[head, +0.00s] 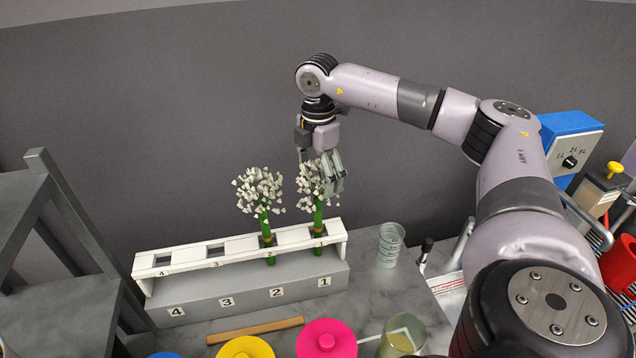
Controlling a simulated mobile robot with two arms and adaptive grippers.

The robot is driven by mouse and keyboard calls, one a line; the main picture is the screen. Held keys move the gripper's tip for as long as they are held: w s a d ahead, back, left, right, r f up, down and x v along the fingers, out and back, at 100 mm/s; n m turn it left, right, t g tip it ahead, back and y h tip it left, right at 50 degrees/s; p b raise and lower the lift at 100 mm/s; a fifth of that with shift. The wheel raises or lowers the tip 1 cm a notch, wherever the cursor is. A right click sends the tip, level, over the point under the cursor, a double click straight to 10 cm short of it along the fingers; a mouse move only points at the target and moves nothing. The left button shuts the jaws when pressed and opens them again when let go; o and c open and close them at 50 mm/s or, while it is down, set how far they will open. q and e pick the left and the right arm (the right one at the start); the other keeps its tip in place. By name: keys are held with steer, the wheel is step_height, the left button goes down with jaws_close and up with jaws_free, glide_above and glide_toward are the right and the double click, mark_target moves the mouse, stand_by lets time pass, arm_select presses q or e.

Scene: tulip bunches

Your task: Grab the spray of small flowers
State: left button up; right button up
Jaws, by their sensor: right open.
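Two sprays of small white flowers with green stems stand upright in a white rack (190,257) with numbered slots. One spray (259,192) stands at slot 2. The other spray (318,225) stands at slot 1, its flower head partly hidden by my right gripper. My right gripper (328,185) points down at the flower head of the slot 1 spray, open. I cannot tell whether its fingers touch the flowers. Slots 3 and 4 look empty. My left gripper does not show.
A clear beaker (390,245) stands right of the rack. A wooden strip (255,331), a pink lidded round thing (326,340), a yellow one (245,348) and a glass with yellowish content (403,335) are in front. A grey wooden frame (60,220) stands left. Blue equipment (570,128) stands right.

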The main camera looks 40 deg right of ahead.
steer(key=shift+f, duration=0.3)
steer(key=shift+c, duration=0.3)
steer(key=c, duration=1.4)
steer(key=shift+c, duration=0.4)
